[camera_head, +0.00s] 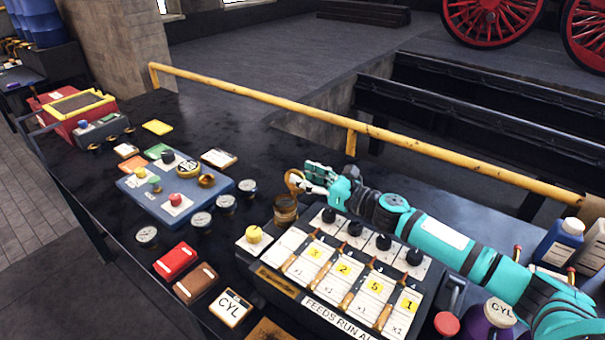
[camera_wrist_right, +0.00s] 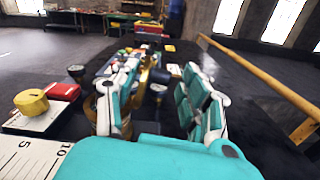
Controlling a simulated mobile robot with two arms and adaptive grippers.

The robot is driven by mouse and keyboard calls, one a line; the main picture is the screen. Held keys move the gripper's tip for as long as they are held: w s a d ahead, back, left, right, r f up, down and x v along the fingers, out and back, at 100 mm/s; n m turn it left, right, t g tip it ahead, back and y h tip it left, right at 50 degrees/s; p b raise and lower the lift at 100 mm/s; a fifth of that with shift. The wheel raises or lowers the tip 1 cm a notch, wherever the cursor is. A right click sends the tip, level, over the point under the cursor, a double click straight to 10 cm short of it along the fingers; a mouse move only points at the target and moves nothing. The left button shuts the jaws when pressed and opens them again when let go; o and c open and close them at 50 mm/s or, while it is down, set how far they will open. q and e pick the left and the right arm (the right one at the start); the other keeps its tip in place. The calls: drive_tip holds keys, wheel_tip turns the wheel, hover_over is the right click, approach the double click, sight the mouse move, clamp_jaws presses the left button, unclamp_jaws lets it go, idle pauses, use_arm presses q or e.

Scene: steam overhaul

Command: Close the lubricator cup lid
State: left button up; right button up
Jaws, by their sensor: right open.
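The lubricator (camera_head: 345,270) is a dark box with numbered white feed cards and black knobs. Its brass cup (camera_head: 286,209) stands at the back left corner. The round brass lid (camera_head: 294,181) stands raised above the cup, open. My right gripper (camera_head: 307,178) is open, just right of the lid and above the cup's height. In the right wrist view, the brass lid (camera_wrist_right: 151,76) shows between the two spread fingers (camera_wrist_right: 160,100), and the cup (camera_wrist_right: 103,122) is partly hidden behind the left finger. I cannot tell if a finger touches the lid. My left gripper is not in view.
A yellow rail (camera_head: 260,95) runs along the table's far edge. A blue panel (camera_head: 180,187) with knobs and several gauges lie left of the lubricator. Bottles (camera_head: 558,243) stand at the right. Red (camera_head: 175,262) and brown blocks lie in front.

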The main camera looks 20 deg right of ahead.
sight(296, 193)
drive_tip(key=shift+w+a, duration=0.35)
drive_tip(key=shift+w, duration=0.15)
clamp_jaws()
drive_tip(key=shift+s+a+r+n+p, duration=0.2)
drive_tip(key=shift+n+p, duration=0.25)
drive_tip(key=shift+n, duration=0.25)
drive_tip(key=shift+s+a+r+n+p, duration=0.1)
drive_tip(key=shift+a+r+n+p, duration=0.1)
drive_tip(key=shift+n+p, duration=0.35)
drive_tip(key=shift+a+n, duration=0.1)
drive_tip(key=shift+n, duration=0.25)
drive_tip(key=shift+s+a+n, duration=0.2)
drive_tip(key=shift+a+n, duration=0.1)
drive_tip(key=shift+n, duration=0.6)
drive_tip(key=shift+s+a+r+n+p, duration=0.1)
drive_tip(key=shift+a+n+p, duration=0.15)
drive_tip(key=shift+n, duration=0.3)
drive_tip(key=shift+s+a+r+n+p, duration=0.1)
drive_tip(key=shift+a+n+p, duration=0.1)
drive_tip(key=shift+n, duration=0.35)
idle(0.6)
